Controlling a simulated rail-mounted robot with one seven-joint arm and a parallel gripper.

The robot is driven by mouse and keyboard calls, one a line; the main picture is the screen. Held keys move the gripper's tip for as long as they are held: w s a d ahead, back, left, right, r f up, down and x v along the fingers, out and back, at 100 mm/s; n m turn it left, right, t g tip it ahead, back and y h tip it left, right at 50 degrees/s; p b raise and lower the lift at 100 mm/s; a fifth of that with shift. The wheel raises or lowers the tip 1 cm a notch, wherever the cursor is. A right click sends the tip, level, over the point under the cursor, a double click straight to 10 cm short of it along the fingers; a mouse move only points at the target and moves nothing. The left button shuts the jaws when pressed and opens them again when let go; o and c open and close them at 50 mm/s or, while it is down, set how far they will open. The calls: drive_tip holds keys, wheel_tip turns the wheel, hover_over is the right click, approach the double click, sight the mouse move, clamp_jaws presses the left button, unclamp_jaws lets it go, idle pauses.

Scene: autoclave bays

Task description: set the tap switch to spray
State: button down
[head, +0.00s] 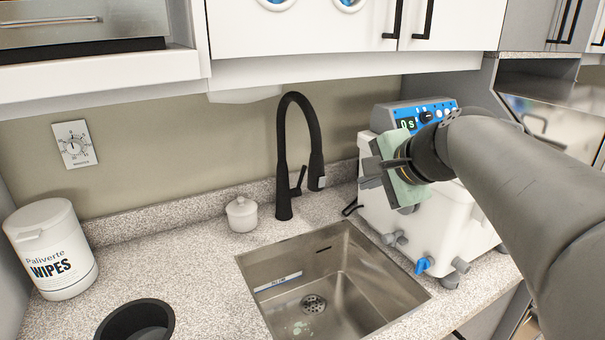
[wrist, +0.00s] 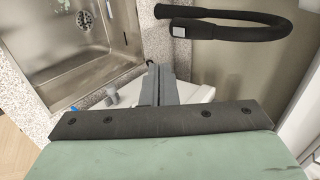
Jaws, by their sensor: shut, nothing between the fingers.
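The black gooseneck tap (head: 283,155) stands behind the sink, its spout arching over to the right and its spray head hanging down. The tap switch (head: 322,183) is a small light grey piece near the lower end of the spray head. In the wrist view the tap (wrist: 245,20) lies across the top and the switch (wrist: 179,31) faces the camera; its setting cannot be read. My gripper (head: 366,174) is right of the spray head, apart from it. In the wrist view my gripper (wrist: 159,75) is shut and empty, with its fingers below the switch.
The steel sink (head: 255,268) is below the tap. A white bath unit (head: 375,218) with a blue panel stands right, close beneath my gripper. A white lidded jar (head: 242,214), a wipes tub (head: 50,247) and a black cup (head: 137,320) are left. Cupboards (head: 300,30) hang above.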

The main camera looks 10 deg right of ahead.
drive_tip(key=shift+a+r, duration=0.15)
drive_tip(key=shift+a, duration=0.05)
drive_tip(key=p, duration=0.2)
approach(322, 184)
drive_tip(key=x, duration=0.5)
drive_tip(key=shift+s+d+f, duration=0.15)
drive_tip(key=shift+f, duration=0.15)
drive_tip(key=shift+w, duration=0.45)
